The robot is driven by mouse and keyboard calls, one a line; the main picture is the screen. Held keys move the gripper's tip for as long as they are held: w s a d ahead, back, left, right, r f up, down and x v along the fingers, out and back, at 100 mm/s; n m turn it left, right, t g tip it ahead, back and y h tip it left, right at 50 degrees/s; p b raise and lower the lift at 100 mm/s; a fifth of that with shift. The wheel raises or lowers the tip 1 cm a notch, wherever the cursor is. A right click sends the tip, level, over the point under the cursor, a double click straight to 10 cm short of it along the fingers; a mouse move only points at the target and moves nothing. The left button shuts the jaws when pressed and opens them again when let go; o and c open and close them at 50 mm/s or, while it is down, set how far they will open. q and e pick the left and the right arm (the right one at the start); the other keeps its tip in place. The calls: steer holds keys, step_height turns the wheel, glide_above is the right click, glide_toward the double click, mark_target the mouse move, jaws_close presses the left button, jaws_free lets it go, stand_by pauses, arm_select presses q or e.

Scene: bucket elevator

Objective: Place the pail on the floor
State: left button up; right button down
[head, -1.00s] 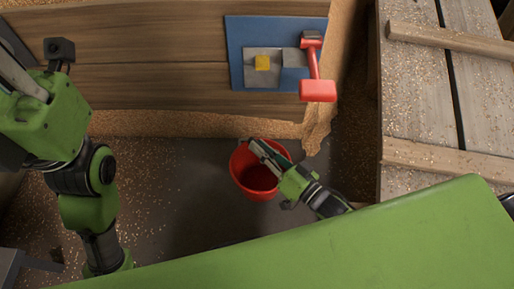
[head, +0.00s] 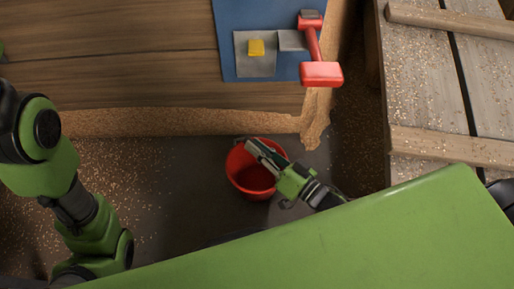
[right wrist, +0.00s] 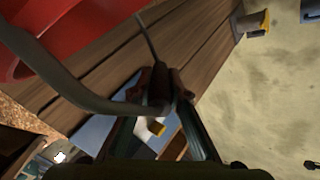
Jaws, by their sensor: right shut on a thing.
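The red pail (head: 240,180) shows at lower centre in the head view, over the dark floor (head: 190,215) between the wooden table and the planks. Its open top faces the camera. My right gripper (head: 256,149) reaches over its upper right rim. In the right wrist view the pail (right wrist: 85,25) fills the upper left, and its grey handle (right wrist: 70,95) runs between my fingertips (right wrist: 155,95). My right gripper is shut on this handle. I cannot tell whether the pail's base touches the floor. My left arm is at the left; its gripper is out of the picture.
Grain-strewn planks (head: 425,80) stand at the right. Dark floor surrounds the pail.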

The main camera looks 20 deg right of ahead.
steer(key=shift+r, duration=0.1)
steer(key=c, duration=1.9)
jaws_free()
